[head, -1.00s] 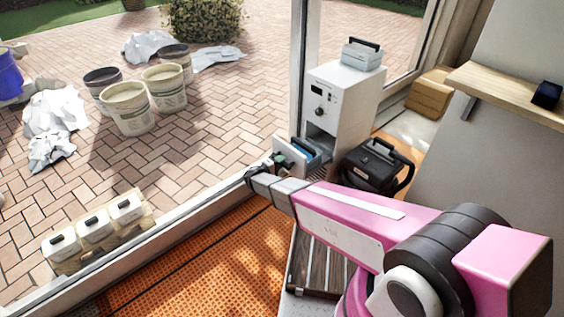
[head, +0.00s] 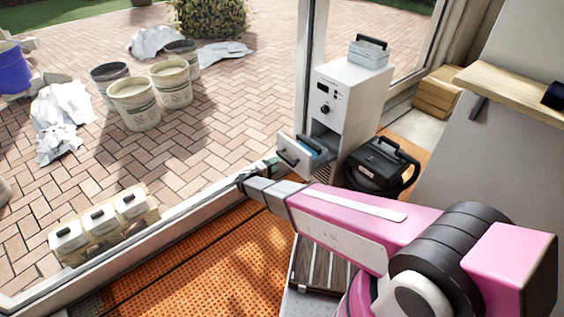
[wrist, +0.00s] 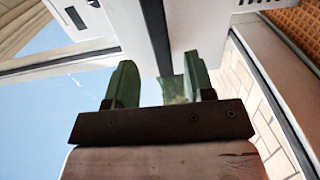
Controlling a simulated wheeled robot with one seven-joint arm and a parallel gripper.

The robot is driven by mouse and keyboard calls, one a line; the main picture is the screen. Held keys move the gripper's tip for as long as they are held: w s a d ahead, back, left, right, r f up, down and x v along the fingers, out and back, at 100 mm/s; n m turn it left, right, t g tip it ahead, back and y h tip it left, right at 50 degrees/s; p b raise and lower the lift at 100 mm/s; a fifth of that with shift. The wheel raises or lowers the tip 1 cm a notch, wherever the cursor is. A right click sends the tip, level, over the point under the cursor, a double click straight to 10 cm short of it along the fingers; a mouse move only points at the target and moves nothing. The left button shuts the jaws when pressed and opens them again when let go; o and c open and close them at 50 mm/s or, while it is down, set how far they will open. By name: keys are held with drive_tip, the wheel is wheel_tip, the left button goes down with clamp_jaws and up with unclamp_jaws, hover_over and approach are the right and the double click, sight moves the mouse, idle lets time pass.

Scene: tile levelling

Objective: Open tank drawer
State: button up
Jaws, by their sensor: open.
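The tank drawer (head: 293,153) stands out from the lower front of the white machine (head: 347,112). It has a pale front with a dark handle (head: 287,157), and something blue shows inside it. My gripper (head: 262,168) is just below and left of the drawer front in the head view, seemingly apart from the handle. In the wrist view my gripper (wrist: 160,84) shows two green fingers spread apart, with no object clearly held between them. White panels of the machine fill the top of that view; which one is the drawer front is hard to tell.
A black case (head: 380,165) stands right of the machine. A window frame post (head: 307,70) rises close on its left, and the low sill (head: 180,208) runs below my gripper. A grey box (head: 369,53) sits on top. Orange matting (head: 190,270) covers the floor.

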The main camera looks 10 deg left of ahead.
drive_tip(key=shift+v, duration=1.9)
